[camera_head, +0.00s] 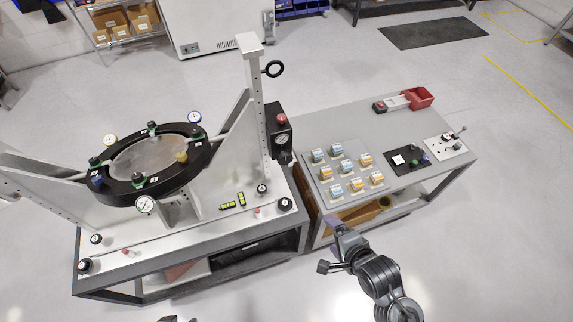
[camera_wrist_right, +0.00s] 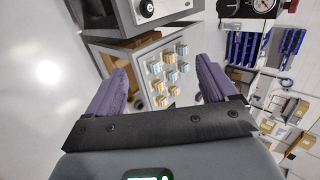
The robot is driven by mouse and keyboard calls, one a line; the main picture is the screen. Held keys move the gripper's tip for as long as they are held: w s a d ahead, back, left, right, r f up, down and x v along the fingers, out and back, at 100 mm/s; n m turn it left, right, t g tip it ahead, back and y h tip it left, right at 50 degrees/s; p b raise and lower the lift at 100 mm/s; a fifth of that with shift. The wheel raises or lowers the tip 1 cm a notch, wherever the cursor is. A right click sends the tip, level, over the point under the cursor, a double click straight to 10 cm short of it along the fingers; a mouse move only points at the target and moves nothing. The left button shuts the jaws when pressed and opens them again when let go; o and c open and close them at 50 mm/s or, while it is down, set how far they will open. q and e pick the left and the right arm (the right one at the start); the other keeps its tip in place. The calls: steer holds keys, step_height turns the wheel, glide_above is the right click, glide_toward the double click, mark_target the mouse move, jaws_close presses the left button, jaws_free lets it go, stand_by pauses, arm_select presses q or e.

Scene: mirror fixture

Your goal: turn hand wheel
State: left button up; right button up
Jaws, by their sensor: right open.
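A small black ring-shaped wheel (camera_head: 273,68), which looks like the hand wheel, sticks out from the right side of the tall white post (camera_head: 255,95) on the mirror fixture. The round mirror (camera_head: 150,158) sits in a thick black ring frame with gauges and clamps around it. A dark sliver at the head view's bottom edge may be my left gripper.
A black box with a gauge and red button (camera_head: 281,133) hangs below the wheel. Open floor lies in front.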

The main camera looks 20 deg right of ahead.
steer(key=w+a+f+m+t+b, duration=0.1)
steer(key=w+f+m+t+b, duration=0.45)
steer(key=w+m+b, duration=0.55)
steer(key=m+t+b, duration=0.3)
steer(key=m+b, duration=0.2)
steer(key=b, duration=0.8)
glide_toward(286, 162)
steer(key=shift+h, duration=0.3)
steer(key=w, duration=0.8)
steer(key=shift+w+a+p, duration=0.3)
steer(key=shift+w, duration=0.5)
steer(key=shift+c, duration=0.2)
steer(key=shift+f, duration=0.1)
steer(key=c, duration=1)
